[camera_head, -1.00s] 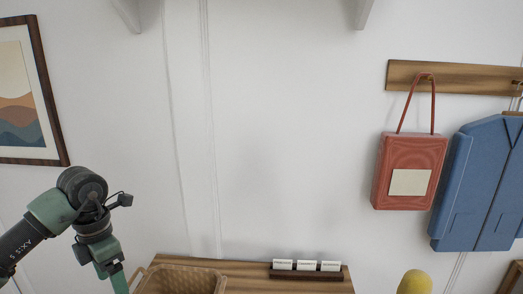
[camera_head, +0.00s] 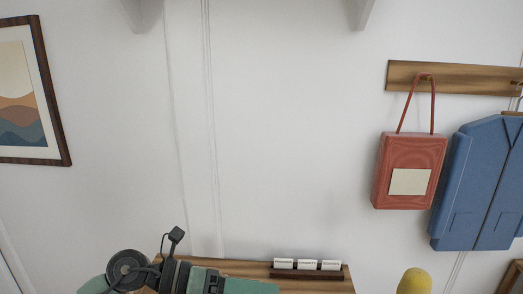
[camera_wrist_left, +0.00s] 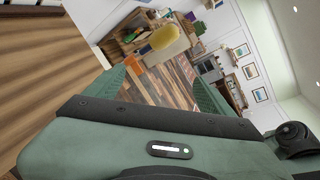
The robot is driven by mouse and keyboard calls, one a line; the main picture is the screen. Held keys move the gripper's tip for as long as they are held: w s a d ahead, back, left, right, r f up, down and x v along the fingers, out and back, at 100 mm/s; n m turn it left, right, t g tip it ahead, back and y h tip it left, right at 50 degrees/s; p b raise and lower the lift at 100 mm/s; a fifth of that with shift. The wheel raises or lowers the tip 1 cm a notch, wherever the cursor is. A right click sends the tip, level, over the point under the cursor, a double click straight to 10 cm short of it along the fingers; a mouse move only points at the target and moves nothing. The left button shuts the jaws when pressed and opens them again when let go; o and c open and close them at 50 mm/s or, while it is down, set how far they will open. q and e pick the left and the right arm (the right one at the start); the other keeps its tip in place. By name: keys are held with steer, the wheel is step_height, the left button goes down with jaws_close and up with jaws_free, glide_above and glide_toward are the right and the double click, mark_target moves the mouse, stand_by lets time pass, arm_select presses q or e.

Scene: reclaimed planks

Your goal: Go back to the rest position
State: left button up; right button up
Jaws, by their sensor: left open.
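My left arm shows at the bottom left of the head view, low in front of the wooden surface, with its green gripper body (camera_head: 235,286) cut by the lower edge. Its fingertips are out of sight there. In the left wrist view my left gripper (camera_wrist_left: 158,92) is open, with its two green fingers apart and nothing between them. The view past the fingers is tilted and looks across the room. My right gripper is in no view.
A wooden surface (camera_head: 215,267) carries a holder with white cards (camera_head: 307,271). A red bag (camera_head: 410,165) and a blue garment (camera_head: 485,185) hang at the right. A yellow rounded thing (camera_head: 415,282) stands below. A framed picture (camera_head: 22,95) hangs left.

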arm_select(q)
step_height(320, 180, up, 9)
steer(key=w+n+t+h, duration=0.2)
steer(key=n+t+h, duration=0.2)
steer(key=n+t, duration=0.75)
steer(key=w+a+f+n+t+y, duration=0.25)
steer(key=a+n+t+y, duration=0.5)
steer(key=n, duration=0.55)
steer(key=s+a+f+n+g+y, duration=0.1)
steer(key=a+f+n+g+y, duration=0.1)
steer(key=a+f+n+y, duration=0.4)
steer(key=s+a+f+n+g+y, duration=0.2)
steer(key=a+f+n+g+y, duration=0.25)
steer(key=f, duration=0.45)
steer(key=s+a+f+n+g, duration=0.1)
steer(key=s+f+n+g, duration=0.3)
steer(key=s+f, duration=0.65)
steer(key=s+f+n+g, duration=0.3)
steer(key=s+f+g, duration=0.4)
steer(key=s, duration=0.7)
step_height(320, 180, down, 26)
steer(key=s, duration=0.1)
steer(key=s+a+f+g, duration=0.2)
steer(key=s+a+f, duration=0.1)
steer(key=s+f, duration=1.3)
steer(key=shift+s+f+m+y, duration=0.35)
steer(key=shift+s+m+y, duration=0.05)
steer(key=shift+s, duration=0.15)
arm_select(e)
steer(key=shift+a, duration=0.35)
